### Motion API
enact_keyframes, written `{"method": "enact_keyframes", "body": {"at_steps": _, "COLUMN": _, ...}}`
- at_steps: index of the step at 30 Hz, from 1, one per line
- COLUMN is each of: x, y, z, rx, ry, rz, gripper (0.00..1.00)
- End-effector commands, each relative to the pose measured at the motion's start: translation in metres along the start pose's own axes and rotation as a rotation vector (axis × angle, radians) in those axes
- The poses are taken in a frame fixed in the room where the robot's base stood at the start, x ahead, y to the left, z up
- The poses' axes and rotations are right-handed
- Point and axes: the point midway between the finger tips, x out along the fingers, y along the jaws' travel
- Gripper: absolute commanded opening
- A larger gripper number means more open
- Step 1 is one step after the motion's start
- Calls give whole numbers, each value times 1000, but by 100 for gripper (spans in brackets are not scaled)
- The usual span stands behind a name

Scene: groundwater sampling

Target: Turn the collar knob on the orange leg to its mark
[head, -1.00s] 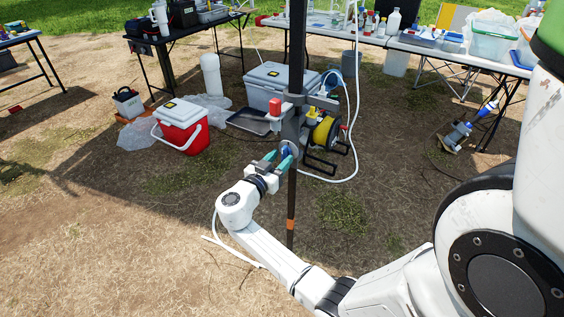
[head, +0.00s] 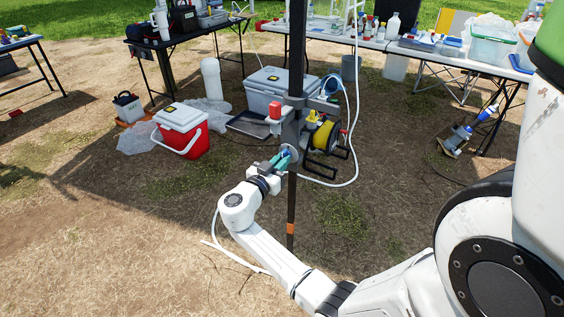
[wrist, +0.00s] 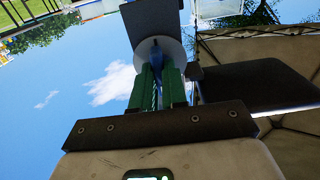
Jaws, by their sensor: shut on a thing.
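The dark upright leg (head: 292,195) has an orange band (head: 290,229) low down and a grey collar (head: 291,128) higher up. A blue knob (head: 286,150) sits on the collar's near side, and it also shows in the wrist view (wrist: 152,57) in front of a pale round disc (wrist: 174,54). My gripper (head: 284,159) is at the knob. In the wrist view its green fingers (wrist: 157,84) are shut on the knob from both sides. The fingers hide part of the knob. I cannot make out the mark.
A red clamp block (head: 275,110) and a yellow hose reel (head: 325,135) are close by the collar. A red cooler (head: 182,140) and a grey cooler (head: 268,92) stand behind to the left. Laden tables line the back.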

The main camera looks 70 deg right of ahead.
Motion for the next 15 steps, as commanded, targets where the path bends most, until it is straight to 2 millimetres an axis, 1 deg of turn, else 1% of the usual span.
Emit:
{"method": "enact_keyframes", "body": {"at_steps": 5, "x": 0, "y": 0, "z": 4, "rx": 27, "ry": 0, "rz": -1, "gripper": 0}}
{"method": "enact_keyframes", "body": {"at_steps": 15, "x": 0, "y": 0, "z": 6, "rx": 180, "ry": 1, "rz": -1, "gripper": 0}}
